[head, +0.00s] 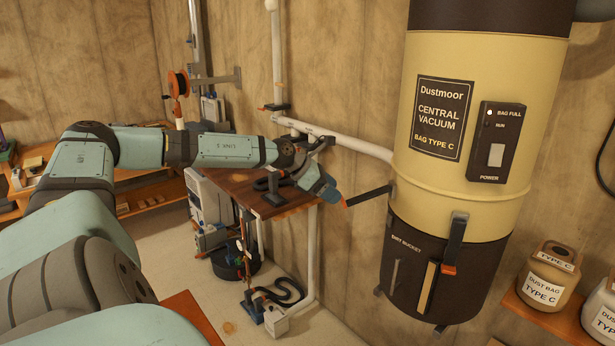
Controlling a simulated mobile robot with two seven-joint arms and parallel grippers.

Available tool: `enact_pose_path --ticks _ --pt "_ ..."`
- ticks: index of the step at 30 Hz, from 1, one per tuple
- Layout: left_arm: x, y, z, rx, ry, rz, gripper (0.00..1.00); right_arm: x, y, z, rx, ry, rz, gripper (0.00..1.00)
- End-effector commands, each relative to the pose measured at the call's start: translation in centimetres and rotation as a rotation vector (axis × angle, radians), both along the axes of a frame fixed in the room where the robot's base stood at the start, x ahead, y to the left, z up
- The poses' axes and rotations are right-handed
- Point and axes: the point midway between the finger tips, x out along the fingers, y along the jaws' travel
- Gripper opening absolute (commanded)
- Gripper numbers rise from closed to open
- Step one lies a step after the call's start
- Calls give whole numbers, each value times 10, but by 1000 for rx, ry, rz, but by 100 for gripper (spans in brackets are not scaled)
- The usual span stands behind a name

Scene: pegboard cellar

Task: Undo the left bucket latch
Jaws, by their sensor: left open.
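The cream central vacuum (473,130) hangs on the wall, with the dark dirt bucket (408,245) at its bottom. The left bucket latch (369,196) is a dark lever sticking out to the left from the bucket's upper edge, swung away from its side. A second latch (456,245) with an orange tip lies upright against the bucket's front. My left gripper (333,194) is open, close to the outer end of the left latch. I cannot tell whether they touch. My right gripper is not in view.
A small wooden table (255,190) stands behind my left gripper. A white pipe (345,142) runs along the wall to the vacuum. Floor below the bucket looks clear.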

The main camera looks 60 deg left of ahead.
Motion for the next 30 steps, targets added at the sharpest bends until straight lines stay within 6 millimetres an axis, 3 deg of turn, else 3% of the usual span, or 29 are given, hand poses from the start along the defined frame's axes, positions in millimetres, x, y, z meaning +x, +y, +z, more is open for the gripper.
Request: enact_pose_path --ticks 15,30 --pt "-54 31 53 1 -4 2 62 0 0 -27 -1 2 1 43" --pt "-60 34 59 0 -2 0 62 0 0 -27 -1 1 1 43"
